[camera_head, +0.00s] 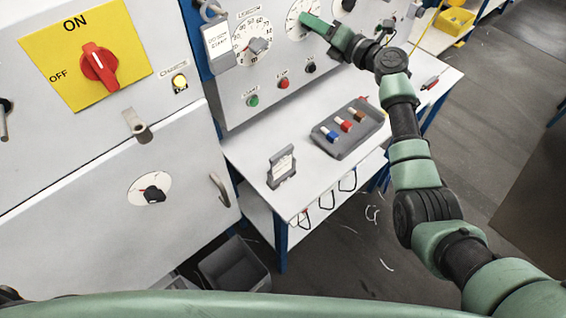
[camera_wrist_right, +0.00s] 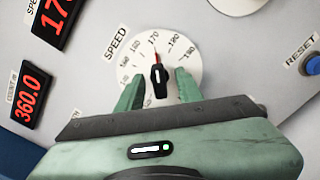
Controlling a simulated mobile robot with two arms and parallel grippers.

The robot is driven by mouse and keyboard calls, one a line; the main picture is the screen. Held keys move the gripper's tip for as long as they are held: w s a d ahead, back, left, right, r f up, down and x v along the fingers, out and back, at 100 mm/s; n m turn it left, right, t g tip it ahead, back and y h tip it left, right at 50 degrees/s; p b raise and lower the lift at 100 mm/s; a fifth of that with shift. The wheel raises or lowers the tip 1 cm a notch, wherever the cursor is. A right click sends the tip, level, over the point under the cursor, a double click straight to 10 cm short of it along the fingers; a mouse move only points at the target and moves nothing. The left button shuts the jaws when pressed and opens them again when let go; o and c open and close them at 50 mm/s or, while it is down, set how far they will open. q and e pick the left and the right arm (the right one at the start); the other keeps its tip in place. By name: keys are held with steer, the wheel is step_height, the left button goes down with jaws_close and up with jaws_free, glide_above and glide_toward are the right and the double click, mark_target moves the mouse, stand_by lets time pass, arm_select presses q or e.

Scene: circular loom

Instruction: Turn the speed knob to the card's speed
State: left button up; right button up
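The speed knob (camera_wrist_right: 159,86) is black with a white mark and sits on a white dial (camera_wrist_right: 176,52) labelled SPEED. A red pointer at its upper end points near 170. My right gripper (camera_wrist_right: 159,92) is open, with one green finger on each side of the knob and a gap on both sides. In the head view the right gripper (camera_head: 312,22) covers part of the speed dial (camera_head: 296,14). A card in a holder (camera_head: 218,42) hangs on the panel, and another small card stands (camera_head: 283,168) on the table; their text is too small to read. My left gripper is out of view.
A LENGTH-side dial (camera_head: 252,44) is left of the speed dial. Green (camera_head: 253,100), red (camera_head: 283,83) and black (camera_head: 310,67) buttons sit below. A blue RESET button (camera_wrist_right: 313,65) is at right. A grey tray (camera_head: 330,146) lies on the table. Red displays (camera_wrist_right: 30,92) are at left.

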steer(key=v, duration=0.7)
stand_by(0.4)
stand_by(1.6)
